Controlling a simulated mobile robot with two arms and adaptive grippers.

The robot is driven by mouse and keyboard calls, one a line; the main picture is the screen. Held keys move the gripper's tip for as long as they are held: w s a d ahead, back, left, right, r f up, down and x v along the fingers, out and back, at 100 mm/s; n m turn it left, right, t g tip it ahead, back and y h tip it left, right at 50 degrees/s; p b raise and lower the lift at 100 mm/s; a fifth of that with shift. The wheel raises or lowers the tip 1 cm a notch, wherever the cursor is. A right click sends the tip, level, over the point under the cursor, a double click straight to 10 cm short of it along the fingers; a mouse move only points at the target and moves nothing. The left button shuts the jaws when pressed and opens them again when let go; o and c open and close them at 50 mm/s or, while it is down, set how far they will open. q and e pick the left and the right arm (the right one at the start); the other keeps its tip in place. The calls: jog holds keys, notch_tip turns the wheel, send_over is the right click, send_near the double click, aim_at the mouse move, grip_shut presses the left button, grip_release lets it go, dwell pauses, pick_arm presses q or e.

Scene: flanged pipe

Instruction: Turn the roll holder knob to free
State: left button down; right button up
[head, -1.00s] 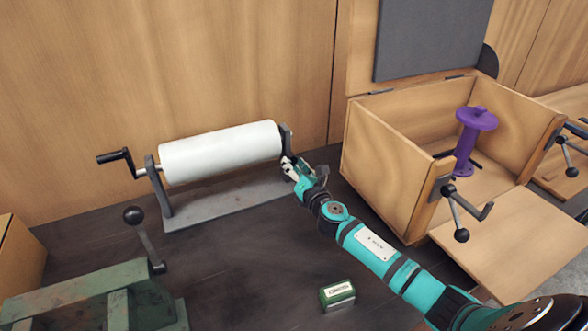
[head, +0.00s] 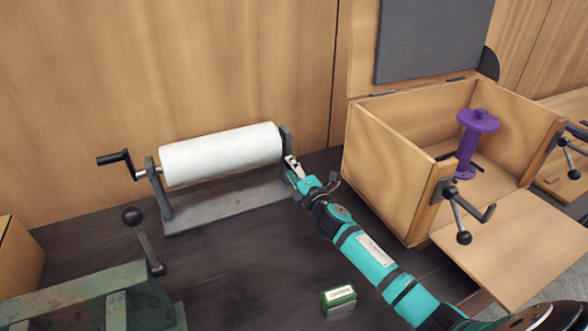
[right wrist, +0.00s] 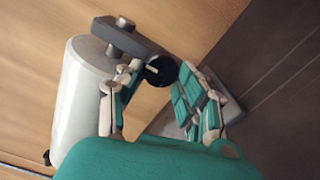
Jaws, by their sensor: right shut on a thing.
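The roll holder stands at the back left of the dark bench, with a white roll (head: 222,152) between its two grey uprights and a crank (head: 118,158) at its left end. Its black knob (right wrist: 161,71), with a light mark on it, shows at the holder's end in the right wrist view. My right gripper (head: 292,166) is at the right upright (head: 287,142). In the right wrist view its fingers (right wrist: 155,90) lie on both sides of the knob, and it is shut on the knob. In the head view the gripper mostly hides the knob. My left gripper is not in view.
A small green block (head: 338,298) lies near my right arm. A green metal device (head: 90,300) with a ball lever is at the front left. Bench between is clear.

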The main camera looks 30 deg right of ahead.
dwell(0.5)
jog(key=o, duration=1.1)
jog(key=shift+o, duration=0.2)
jog(key=shift+s, duration=0.15)
jog(key=s, duration=1.2)
jog(key=shift+a, duration=0.3)
jog(key=shift+w, duration=0.1)
